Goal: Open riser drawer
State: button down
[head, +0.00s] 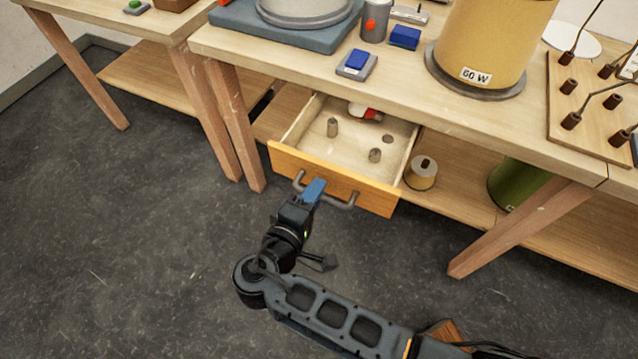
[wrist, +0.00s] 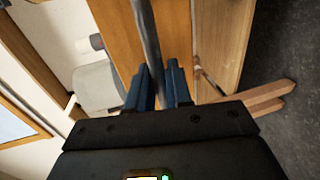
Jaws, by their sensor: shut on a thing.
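The riser drawer (head: 340,183) is pulled out from under the workbench, and its inside shows in the head view. A dark bar handle (head: 342,203) runs across its orange wooden front. My gripper (head: 315,188) is at the left part of this handle, with its blue fingers closed around the bar. In the wrist view the handle bar (wrist: 146,40) passes between the blue fingers of my gripper (wrist: 160,85), with the wooden drawer front (wrist: 115,30) behind.
The workbench (head: 300,62) carries a yellow lamp base (head: 490,40), blue blocks and a peg board (head: 590,110). Bench legs stand left (head: 235,130) and right (head: 520,230) of the drawer. A lower shelf holds a yellow spool (head: 421,175) and a green cylinder. Open floor lies in front.

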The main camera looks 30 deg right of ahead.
jog(key=shift+s+a, duration=0.35)
jog(key=shift+a, duration=0.1)
jog(key=c, duration=1.2)
grip_release()
jog(key=shift+v, duration=3.85)
